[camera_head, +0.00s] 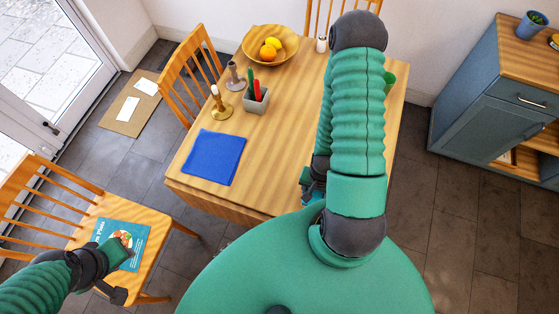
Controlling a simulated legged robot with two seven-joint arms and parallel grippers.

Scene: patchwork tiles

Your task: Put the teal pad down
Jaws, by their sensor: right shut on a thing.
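My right gripper (314,186) is over the near side of the wooden table, partly hidden by my green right arm. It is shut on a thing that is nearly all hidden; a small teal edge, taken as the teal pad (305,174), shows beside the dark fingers. Whether it touches the table cannot be told. My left gripper (116,256) is at the lower left, over a teal booklet (137,233) with a food picture, lying on a chair seat.
The table (270,185) bears a blue cloth (213,158), a brass candlestick (220,112), a grey pot (256,100) with red and green items, and a fruit bowl (270,45). Bare tabletop lies between cloth and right gripper. Chairs (185,75) stand around; a blue-grey cabinet (490,100) is right.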

